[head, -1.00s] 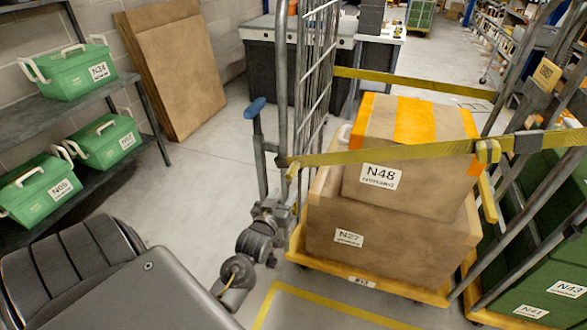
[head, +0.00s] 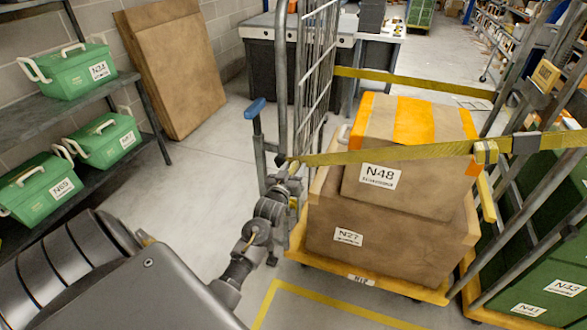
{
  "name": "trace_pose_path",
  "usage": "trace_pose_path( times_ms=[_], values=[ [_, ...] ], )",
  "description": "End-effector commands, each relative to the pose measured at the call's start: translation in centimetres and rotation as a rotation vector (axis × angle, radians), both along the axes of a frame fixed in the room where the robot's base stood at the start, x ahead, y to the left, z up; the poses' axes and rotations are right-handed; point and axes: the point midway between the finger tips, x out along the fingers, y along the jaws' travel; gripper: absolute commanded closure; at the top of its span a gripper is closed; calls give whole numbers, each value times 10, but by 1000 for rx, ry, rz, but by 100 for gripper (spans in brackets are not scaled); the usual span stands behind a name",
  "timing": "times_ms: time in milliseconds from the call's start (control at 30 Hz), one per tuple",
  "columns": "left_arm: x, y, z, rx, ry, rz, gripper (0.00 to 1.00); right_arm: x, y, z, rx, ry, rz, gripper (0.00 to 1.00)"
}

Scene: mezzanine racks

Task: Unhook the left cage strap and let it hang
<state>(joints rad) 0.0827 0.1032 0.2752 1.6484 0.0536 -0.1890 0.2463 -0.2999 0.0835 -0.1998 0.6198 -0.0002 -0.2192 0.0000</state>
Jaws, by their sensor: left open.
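The yellow cage strap (head: 400,154) runs across the front of the roll cage. Its left end meets the cage's left upright (head: 282,90) near the blue-tipped lever, and its right end reaches the right frame past a buckle. My left gripper (head: 290,172) is at the strap's left end, beside the upright, and its jaws are open. The fingers are small and partly hidden against the upright, so I cannot tell whether they touch the strap. My right gripper is out of view.
Boxes N48 (head: 405,192) and N27 (head: 385,245) sit in the cage behind the strap. A second strap (head: 412,82) crosses the cage's back. Green crates (head: 75,70) stand on a shelf at left. Another cage with green crates (head: 550,290) is close at right. Floor at left is clear.

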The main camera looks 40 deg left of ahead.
Motion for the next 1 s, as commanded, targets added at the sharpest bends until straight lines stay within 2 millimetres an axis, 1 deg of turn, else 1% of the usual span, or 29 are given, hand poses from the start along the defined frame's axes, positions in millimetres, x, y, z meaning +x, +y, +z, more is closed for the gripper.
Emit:
trace_pose_path(
  times_ms=[100,333,600,700,1000],
  values=[
    [4,1,0,0,1,0,54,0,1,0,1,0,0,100],
    [4,1,0,0,0,-1,54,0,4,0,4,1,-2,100],
    [4,1,0,0,1,0,89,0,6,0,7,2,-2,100],
    [3,1,0,0,1,0,100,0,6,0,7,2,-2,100],
    [3,1,-4,-3,0,1,100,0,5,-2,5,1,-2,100]
  ],
)
